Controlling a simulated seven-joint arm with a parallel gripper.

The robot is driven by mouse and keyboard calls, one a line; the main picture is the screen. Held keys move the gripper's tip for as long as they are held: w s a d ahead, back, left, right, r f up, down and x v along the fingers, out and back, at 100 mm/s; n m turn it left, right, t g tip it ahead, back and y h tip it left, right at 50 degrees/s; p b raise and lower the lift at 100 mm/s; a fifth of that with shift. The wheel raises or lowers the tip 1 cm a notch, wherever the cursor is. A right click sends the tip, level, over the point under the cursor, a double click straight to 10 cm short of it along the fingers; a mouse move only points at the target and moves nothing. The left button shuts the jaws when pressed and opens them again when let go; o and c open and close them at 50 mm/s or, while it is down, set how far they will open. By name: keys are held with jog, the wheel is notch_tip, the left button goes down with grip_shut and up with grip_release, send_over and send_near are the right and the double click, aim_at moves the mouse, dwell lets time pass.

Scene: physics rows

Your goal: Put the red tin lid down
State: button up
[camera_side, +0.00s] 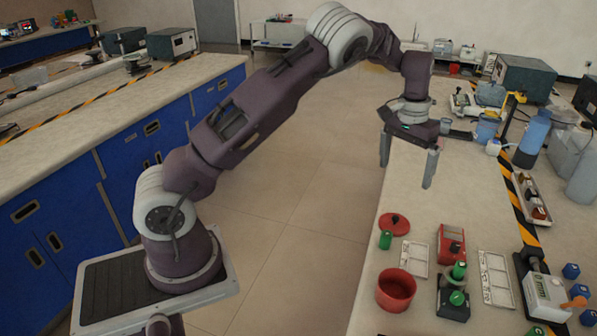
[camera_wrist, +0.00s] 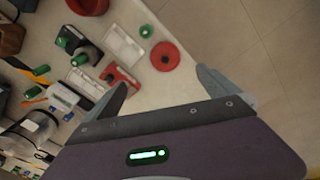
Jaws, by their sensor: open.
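The red tin lid (camera_side: 394,224) lies flat on the pale bench near its left edge in the side view, behind the red tin (camera_side: 396,290). A small green object (camera_side: 385,240) stands at its near side. In the wrist view the lid (camera_wrist: 165,56) is a red disc with a small dark centre, and the red tin (camera_wrist: 90,4) is cut off at the top. My gripper (camera_side: 408,172) is open and empty. It is above the bench's left edge, beyond the lid and apart from it. Its fingers (camera_wrist: 163,92) are spread wide.
White trays (camera_side: 415,258), a red meter (camera_side: 451,244) and a black device with green knobs (camera_side: 454,297) stand right of the lid. Bottles (camera_side: 532,138) and yellow-black tape line the right side. Bare bench (camera_side: 408,190) lies beyond the lid. The bench edge drops to floor at left.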

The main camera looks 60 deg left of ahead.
jog(key=s+d+r+t+h, duration=0.1)
jog(key=s+d+r, duration=0.2)
jog(key=s+r, duration=0.45)
jog(key=s+d+r+t, duration=0.1)
jog(key=s+d+r, duration=0.2)
jog(key=s+r, duration=0.5)
jog(key=s+d+m+t+y, duration=0.1)
jog(key=s+d+m+t, duration=0.1)
jog(key=s, duration=1.9)
jog(key=shift+d+f+m+t, duration=0.2)
jog(key=shift+d+m+t, duration=0.2)
jog(key=shift+d+t, duration=0.2)
